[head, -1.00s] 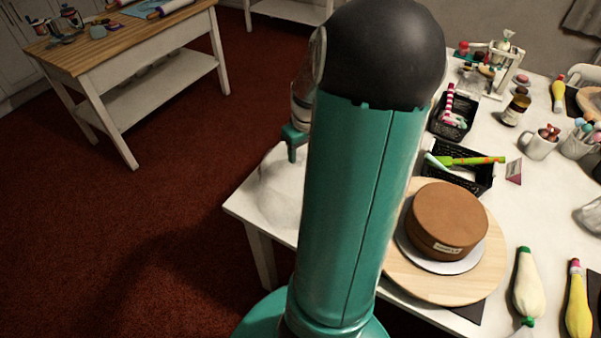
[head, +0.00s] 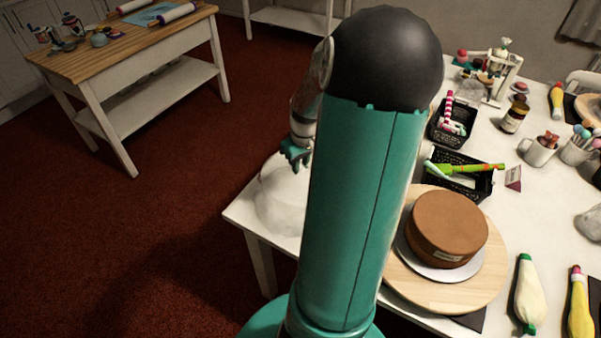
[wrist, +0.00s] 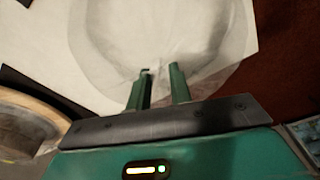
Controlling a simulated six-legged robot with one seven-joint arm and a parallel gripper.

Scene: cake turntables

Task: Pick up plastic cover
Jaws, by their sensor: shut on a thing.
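The plastic cover (head: 280,204) is a whitish, see-through dome at the near left corner of the white table. It also fills the upper middle of the wrist view (wrist: 125,35) as a pale round shape. My gripper (head: 296,158) is at the top of the cover, and my arm hides the cover's right side in the head view. In the wrist view my gripper's two green fingers (wrist: 161,72) reach the cover's near part with a small gap between them, shut on it. Whether the cover's base touches the table is unclear.
A brown cake (head: 448,228) stands on a wooden turntable (head: 488,272) to the right of my arm. Black baskets (head: 462,178), a mug (head: 538,150) and piping bags (head: 528,295) crowd the table's right side. Open red carpet (head: 120,240) lies to the left.

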